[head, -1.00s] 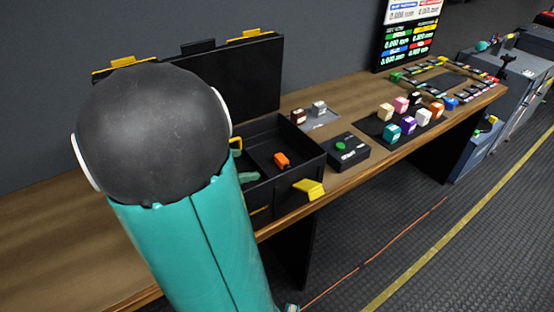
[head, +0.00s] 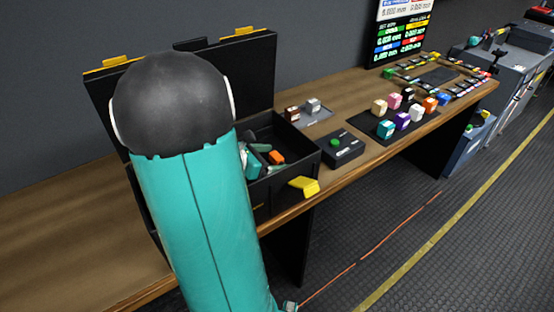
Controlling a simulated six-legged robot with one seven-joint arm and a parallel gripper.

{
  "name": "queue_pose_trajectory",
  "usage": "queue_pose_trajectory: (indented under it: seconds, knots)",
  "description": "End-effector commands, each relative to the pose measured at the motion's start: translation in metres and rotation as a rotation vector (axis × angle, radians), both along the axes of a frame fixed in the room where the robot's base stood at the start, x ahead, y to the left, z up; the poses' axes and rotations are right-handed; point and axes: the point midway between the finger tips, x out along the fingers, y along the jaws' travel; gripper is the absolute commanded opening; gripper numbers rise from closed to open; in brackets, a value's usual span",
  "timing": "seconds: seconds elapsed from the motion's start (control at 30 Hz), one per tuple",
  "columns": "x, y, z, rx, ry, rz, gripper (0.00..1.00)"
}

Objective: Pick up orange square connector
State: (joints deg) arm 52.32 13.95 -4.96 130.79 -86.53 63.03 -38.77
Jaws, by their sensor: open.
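A small orange block-shaped connector (head: 276,157) lies inside the open black case (head: 296,158). My gripper (head: 264,158) is open inside the case, just left of this orange piece, with its teal and dark fingers partly showing. My teal arm hides the left part of the case and much of the gripper. I cannot tell whether a finger touches the orange piece. Another orange block (head: 430,104) sits among coloured blocks on a black mat (head: 372,122) farther right.
The case's raised lid (head: 258,75) stands behind my arm. A yellow latch (head: 304,186) sticks out at the case's front. A black box with a green button (head: 342,148) stands right of the case, and a grey tray (head: 314,113) behind it. Bare wooden table (head: 60,215) lies left.

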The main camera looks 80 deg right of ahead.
Motion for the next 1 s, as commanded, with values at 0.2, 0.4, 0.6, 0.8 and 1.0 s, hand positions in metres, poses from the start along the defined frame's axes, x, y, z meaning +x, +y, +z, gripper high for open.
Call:
queue_pose_trajectory:
  seconds: [0.2,0.4,0.6,0.8,1.0]
  knots:
    - [0.001,0.0,0.0,-0.001,-0.001,0.0,0.64]
    - [0.001,0.0,0.001,-0.001,-0.001,0.0,0.34]
    - [0.001,0.0,0.001,-0.001,-0.001,0.0,0.33]
    - [0.001,0.0,0.009,-0.003,-0.002,0.0,0.33]
    - [0.001,0.003,0.038,-0.006,-0.005,0.0,0.33]
